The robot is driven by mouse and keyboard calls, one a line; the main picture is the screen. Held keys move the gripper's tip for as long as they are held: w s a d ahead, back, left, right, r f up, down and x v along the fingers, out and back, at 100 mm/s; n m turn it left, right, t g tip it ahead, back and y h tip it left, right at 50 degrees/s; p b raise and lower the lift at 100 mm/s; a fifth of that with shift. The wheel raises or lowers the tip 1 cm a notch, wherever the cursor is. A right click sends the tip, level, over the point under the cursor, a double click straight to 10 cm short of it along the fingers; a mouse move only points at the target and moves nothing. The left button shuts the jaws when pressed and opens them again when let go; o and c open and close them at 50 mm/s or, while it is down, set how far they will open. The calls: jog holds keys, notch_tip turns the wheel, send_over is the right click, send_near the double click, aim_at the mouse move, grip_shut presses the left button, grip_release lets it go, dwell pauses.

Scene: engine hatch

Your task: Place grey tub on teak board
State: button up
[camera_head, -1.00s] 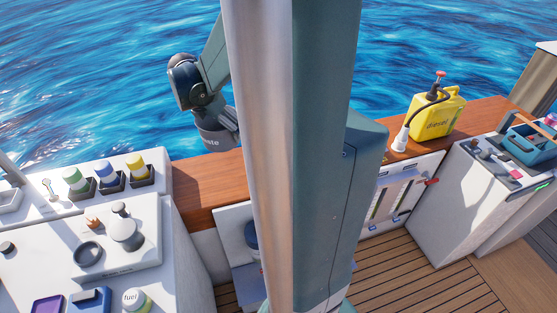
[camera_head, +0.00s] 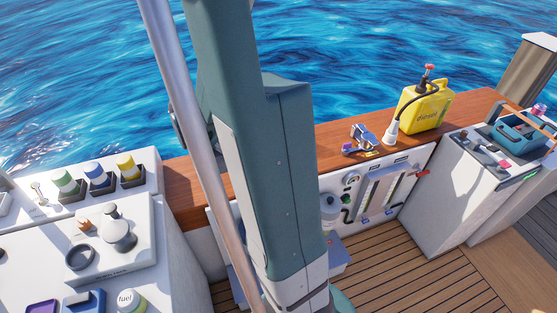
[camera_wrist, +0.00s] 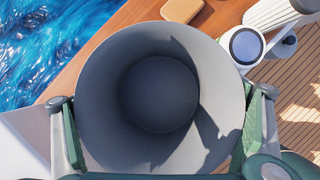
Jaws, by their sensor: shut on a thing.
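The grey tub (camera_wrist: 160,95) fills the middle of the wrist view, seen from above into its round, empty inside. My gripper (camera_wrist: 163,98) is shut on it, with one finger on each side of its wall. The teak board (camera_head: 340,132) is the long brown ledge along the water's edge; it also shows in the wrist view (camera_wrist: 112,45), beyond and beside the tub. The tub seems to be above or near the board; I cannot tell whether they touch. In the head view my arm hides the tub and gripper.
A yellow diesel can (camera_head: 425,108) with a hose stands on the board's right part. A small blue and purple item (camera_head: 360,138) lies left of it. A white console (camera_head: 150,240) with cups and knobs stands at left. Gauge panels (camera_head: 375,190) sit below the board.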

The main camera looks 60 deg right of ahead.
jog(key=shift+f, duration=0.1)
jog(key=shift+f+b, duration=0.8)
jog(key=shift+f, duration=2.25)
jog(key=shift+f, duration=0.1)
jog(key=shift+f+b, duration=0.5)
jog(key=shift+f, duration=1.25)
jog(key=shift+f, duration=0.15)
jog(key=o, duration=1.3)
jog(key=shift+o, duration=0.2)
jog(key=shift+r, duration=0.2)
jog(key=shift+p+v, duration=1.35)
jog(key=shift+v, duration=4.6)
